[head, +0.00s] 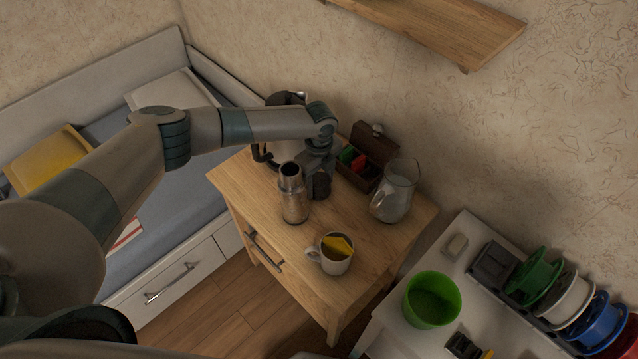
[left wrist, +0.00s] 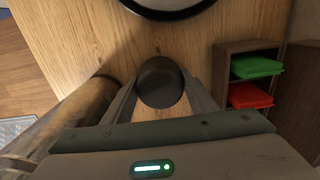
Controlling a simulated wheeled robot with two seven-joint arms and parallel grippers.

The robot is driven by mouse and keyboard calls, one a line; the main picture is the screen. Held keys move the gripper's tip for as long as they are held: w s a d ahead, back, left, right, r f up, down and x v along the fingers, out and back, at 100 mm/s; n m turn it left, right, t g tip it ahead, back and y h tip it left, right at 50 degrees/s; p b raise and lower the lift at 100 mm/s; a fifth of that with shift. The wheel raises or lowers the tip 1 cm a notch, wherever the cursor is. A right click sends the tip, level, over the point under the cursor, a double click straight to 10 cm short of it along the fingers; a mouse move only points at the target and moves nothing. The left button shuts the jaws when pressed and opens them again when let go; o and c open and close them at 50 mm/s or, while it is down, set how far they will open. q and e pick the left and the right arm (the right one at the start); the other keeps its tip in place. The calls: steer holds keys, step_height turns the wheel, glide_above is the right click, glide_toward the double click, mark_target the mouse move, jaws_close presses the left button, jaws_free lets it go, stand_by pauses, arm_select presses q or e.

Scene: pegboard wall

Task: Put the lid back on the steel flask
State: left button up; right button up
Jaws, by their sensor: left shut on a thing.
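The steel flask (head: 294,205) stands upright on the wooden bedside table, its neck open at the top with no lid on it. It also shows in the left wrist view (left wrist: 68,118), along the left side. My left gripper (head: 318,174) is just right of the flask and points down at the table. It is shut on the dark round lid (head: 321,187), which sits between the two fingers in the left wrist view (left wrist: 160,82). I cannot tell whether the lid touches the tabletop. My right gripper is not in view.
A kettle (head: 284,150) stands behind my gripper, partly hidden by my arm. An open tea box (head: 372,152), a glass pitcher (head: 395,193) and a white mug (head: 334,262) share the table (head: 268,222). A green bucket (head: 432,300) stands on the white surface at right.

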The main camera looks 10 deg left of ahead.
mark_target(319, 179)
arm_select(q)
steer(key=shift+r, duration=0.1)
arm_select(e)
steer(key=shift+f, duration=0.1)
arm_select(q)
steer(key=shift+r+b, duration=0.3)
steer(key=shift+r, duration=0.25)
step_height(319, 179, up, 2)
steer(key=shift+w+r+b, duration=0.1)
steer(key=shift+r+b, duration=0.1)
steer(key=shift+b, duration=0.35)
steer(key=s+d+r+b, duration=0.2)
steer(key=s+d+r, duration=0.4)
steer(key=d, duration=0.3)
steer(key=shift+s+d+r+b, duration=0.35)
steer(key=shift+s+r, duration=0.05)
steer(key=shift+r, duration=0.3)
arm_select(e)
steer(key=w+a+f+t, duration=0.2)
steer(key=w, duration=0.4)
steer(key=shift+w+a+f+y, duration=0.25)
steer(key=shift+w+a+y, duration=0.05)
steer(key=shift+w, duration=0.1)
arm_select(q)
steer(key=shift+a, duration=0.1)
